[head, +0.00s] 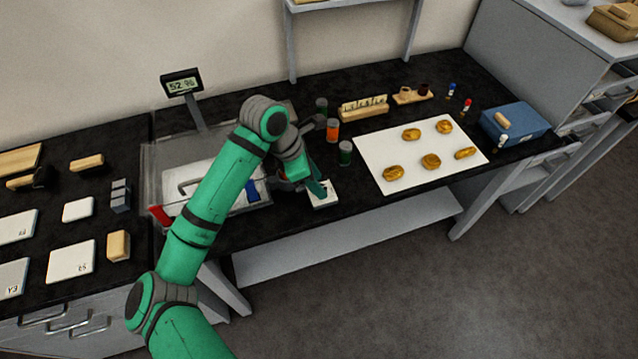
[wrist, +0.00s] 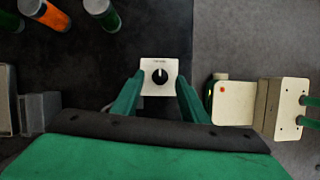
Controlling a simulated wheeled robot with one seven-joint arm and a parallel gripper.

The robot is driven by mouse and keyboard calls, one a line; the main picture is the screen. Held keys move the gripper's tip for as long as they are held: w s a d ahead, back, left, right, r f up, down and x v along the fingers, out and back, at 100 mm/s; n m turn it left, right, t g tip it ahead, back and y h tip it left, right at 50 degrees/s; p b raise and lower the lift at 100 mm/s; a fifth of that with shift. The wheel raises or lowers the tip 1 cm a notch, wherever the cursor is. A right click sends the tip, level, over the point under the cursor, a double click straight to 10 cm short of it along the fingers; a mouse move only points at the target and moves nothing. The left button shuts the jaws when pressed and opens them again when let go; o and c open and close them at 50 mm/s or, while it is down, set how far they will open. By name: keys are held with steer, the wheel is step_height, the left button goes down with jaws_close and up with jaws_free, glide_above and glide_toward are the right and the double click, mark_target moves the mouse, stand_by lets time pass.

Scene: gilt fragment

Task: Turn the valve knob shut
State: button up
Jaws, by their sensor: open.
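The valve knob (wrist: 160,76) is a round black knob with a white pointer line, on a small white plate (wrist: 148,64) in the wrist view. The pointer stands about straight up in that view. My gripper (wrist: 160,84) is open, with one green finger on each side of the plate. Whether the fingers touch it I cannot tell. In the head view the white plate (head: 325,200) sits near the front edge of the black bench, just beside my gripper (head: 318,188). The knob itself is mostly hidden there.
Several jars stand behind, including an orange one (head: 332,130) and a green one (head: 345,153). A white sheet (head: 400,178) with gold pieces lies to the right. A scale with a display (head: 182,83) stands at left behind my arm. The floor in front is clear.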

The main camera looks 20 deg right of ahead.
steer(key=shift+x, duration=0.9)
jaws_close()
